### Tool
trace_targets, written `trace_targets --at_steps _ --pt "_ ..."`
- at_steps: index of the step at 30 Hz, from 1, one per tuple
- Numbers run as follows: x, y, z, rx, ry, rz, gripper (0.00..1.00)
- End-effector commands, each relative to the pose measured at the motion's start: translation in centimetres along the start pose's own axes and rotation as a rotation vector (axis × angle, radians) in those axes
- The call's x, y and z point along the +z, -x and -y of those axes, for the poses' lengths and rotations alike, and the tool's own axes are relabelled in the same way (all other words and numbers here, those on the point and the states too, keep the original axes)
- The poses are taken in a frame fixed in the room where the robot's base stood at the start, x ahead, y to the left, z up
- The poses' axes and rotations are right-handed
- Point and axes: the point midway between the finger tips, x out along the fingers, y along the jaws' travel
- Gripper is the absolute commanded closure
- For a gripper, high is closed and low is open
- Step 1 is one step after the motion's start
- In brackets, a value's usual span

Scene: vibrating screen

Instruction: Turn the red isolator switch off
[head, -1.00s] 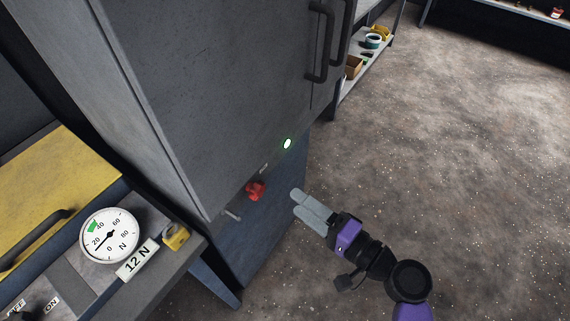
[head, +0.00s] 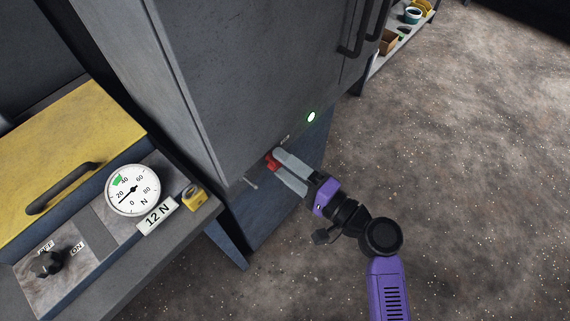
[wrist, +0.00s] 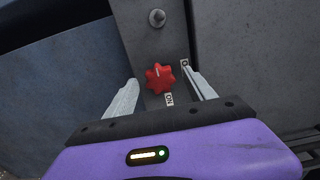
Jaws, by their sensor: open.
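The red isolator switch (head: 271,162) is a small lobed knob low on the grey cabinet's face. In the wrist view the knob (wrist: 159,78) shows a pale pointer line near its top, with an ON label below and to its right and a second, partly hidden label at right. My gripper (head: 281,172) is open, its two pale fingers on either side of the knob. In the wrist view the fingers (wrist: 163,82) flank the knob with gaps showing on both sides. In the head view the fingers partly hide the knob.
A bench at left bears a dial gauge (head: 133,190), a 12 N label, a black OFF/ON knob (head: 46,263) and a yellow lid (head: 60,165). The floor at right is clear.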

Motion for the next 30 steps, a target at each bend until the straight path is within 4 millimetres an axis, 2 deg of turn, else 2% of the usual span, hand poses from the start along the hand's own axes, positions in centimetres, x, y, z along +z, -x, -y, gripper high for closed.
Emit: trace_targets --at_steps 6,15,23,30 --pt "0.01 -0.02 -0.02 0.0 0.0 0.0 0.39" --pt "0.02 0.0 -0.03 0.0 0.0 0.0 0.97" --pt "0.03 0.01 -0.25 0.001 0.027 0.0 0.97" --pt "0.08 -0.02 -0.58 -0.001 0.148 0.001 0.97"
